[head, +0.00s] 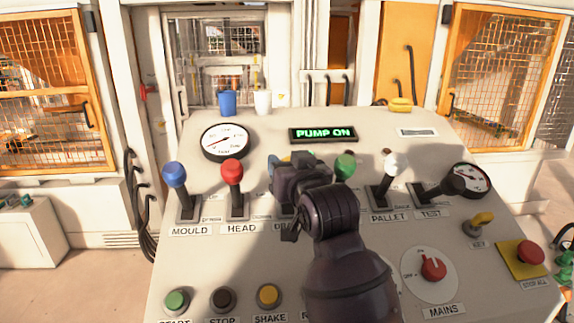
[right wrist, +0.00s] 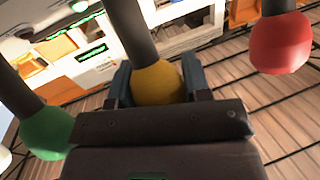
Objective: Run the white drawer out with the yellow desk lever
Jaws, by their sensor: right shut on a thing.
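My right gripper (head: 298,163) reaches over the desk and is shut on the yellow knob of the desk lever (right wrist: 157,84). In the right wrist view its two blue-grey fingers (right wrist: 158,78) stand on either side of the knob. In the head view the gripper and my right arm hide nearly all of this lever and its slot, and part of the label (head: 283,225) beneath. I cannot make out the white drawer in either view. My left gripper is not in view.
Blue (head: 175,174), red (head: 232,172), green (head: 345,166), white (head: 391,164) and black (head: 466,184) levers share the row. The red and green knobs are close on either side. Push buttons (head: 268,295) line the front. A display (head: 322,134) reads PUMP ON.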

